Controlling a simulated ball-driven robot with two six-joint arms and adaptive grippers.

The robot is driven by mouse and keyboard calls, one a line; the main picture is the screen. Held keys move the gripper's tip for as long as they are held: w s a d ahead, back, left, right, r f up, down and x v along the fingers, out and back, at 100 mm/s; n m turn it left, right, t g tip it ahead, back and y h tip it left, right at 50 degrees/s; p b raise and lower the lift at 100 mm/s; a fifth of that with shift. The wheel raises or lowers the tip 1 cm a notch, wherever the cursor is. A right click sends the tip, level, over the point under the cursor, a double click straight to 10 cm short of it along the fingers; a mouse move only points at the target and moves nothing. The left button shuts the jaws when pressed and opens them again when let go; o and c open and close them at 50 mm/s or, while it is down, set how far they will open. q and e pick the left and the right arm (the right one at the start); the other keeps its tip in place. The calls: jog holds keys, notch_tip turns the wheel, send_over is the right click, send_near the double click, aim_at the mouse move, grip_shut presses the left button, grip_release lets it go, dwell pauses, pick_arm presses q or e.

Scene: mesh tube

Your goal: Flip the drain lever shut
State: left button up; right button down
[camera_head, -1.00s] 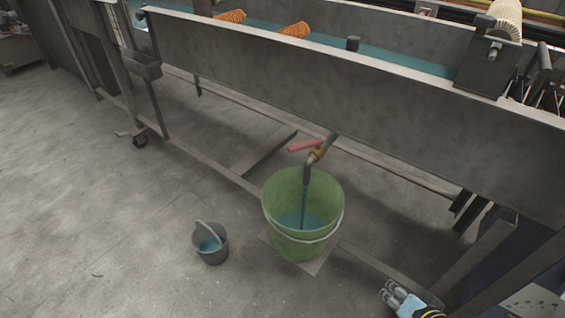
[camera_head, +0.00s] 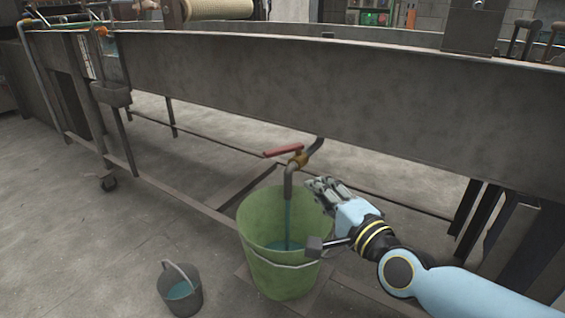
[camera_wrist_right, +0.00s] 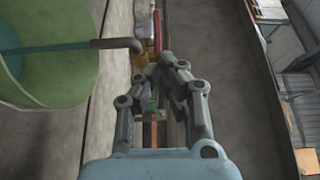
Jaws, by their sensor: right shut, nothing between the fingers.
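The drain lever (camera_head: 283,151) is a red handle on a brass valve (camera_head: 298,160) under the trough, and it points left in the head view. It also shows as a narrow red strip beyond my fingers in the right wrist view (camera_wrist_right: 158,32). A grey spout (camera_head: 289,180) bends down from the valve, and a blue-green stream runs from it into the green bucket (camera_head: 262,218). My right gripper (camera_head: 320,186) is shut and empty, just right of the spout and below the valve, apart from the lever. My left gripper is not in view.
The long grey trough wall (camera_head: 300,85) spans above the valve. A small grey bucket (camera_head: 181,293) with liquid stands on the floor to the left. Frame rails (camera_head: 250,187) run beneath the trough. Open floor (camera_head: 80,220) lies at the left.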

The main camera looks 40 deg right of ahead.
send_near(279, 152)
jog(key=w, duration=0.4)
jog(key=shift+w+d+f+b, duration=0.1)
jog(key=shift+w+d+b, duration=0.1)
jog(key=shift+w+b, duration=0.25)
jog(key=shift+w+d+b, duration=0.2)
jog(key=shift+w, duration=0.35)
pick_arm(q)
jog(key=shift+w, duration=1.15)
pick_arm(e)
jog(key=shift+w+d, duration=0.1)
jog(key=shift+w, duration=0.55)
